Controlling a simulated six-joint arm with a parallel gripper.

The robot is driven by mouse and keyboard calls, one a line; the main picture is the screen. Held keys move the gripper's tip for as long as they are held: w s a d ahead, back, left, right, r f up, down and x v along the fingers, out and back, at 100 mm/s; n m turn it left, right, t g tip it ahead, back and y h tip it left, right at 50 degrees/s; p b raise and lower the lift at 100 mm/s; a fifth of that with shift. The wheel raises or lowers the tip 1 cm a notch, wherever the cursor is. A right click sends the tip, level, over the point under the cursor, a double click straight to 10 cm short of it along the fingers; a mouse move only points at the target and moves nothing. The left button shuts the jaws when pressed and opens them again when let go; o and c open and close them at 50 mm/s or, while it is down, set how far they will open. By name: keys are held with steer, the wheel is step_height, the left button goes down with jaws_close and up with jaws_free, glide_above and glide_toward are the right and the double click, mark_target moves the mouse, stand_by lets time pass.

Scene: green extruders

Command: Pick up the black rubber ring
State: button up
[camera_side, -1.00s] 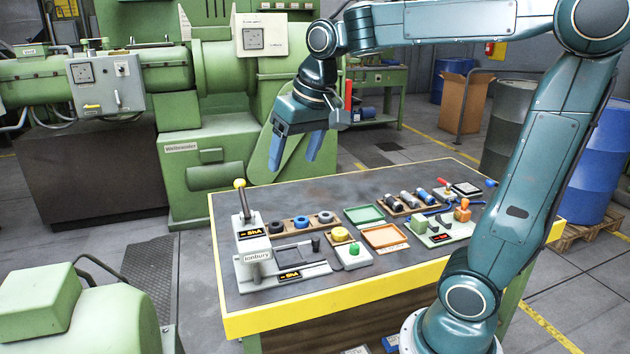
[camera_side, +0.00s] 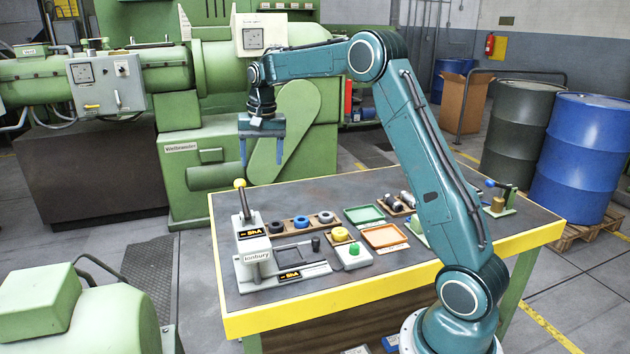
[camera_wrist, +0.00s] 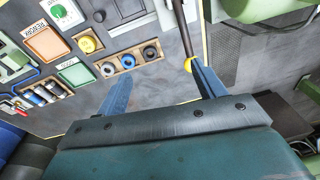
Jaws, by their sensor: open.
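The black rubber ring (camera_side: 277,227) lies in the left place of a wooden holder (camera_side: 289,233), beside a blue ring (camera_side: 301,222) and a grey ring (camera_side: 326,217). In the wrist view, the black ring (camera_wrist: 150,53) is the one nearest the yellow-knobbed lever, and nothing covers it. My gripper (camera_side: 261,164) points down, open and empty, well above the table's far left part. Its fingers (camera_wrist: 160,72) are apart in the wrist view, and the ring shows beyond them. It is not touching anything.
A press with an upright yellow-knobbed lever (camera_side: 240,184) stands left of the holder. A green tray (camera_side: 364,207), an orange tray (camera_side: 385,225) and a green button box (camera_side: 354,254) lie to the right. A large green machine (camera_side: 200,150) stands behind the table.

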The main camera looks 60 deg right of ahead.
steer(key=w+d+f+m+g, duration=0.1)
steer(key=w+d+f+m, duration=0.2)
steer(key=d+f, duration=0.7)
step_height(320, 180, down, 2)
steer(key=shift+w+f+y, duration=0.25)
steer(key=shift+w+y, duration=0.05)
steer(key=shift+w, duration=0.15)
steer(key=shift+f, duration=4.3)
steer(key=shift+f, duration=2.6)
steer(key=c, duration=1.1)
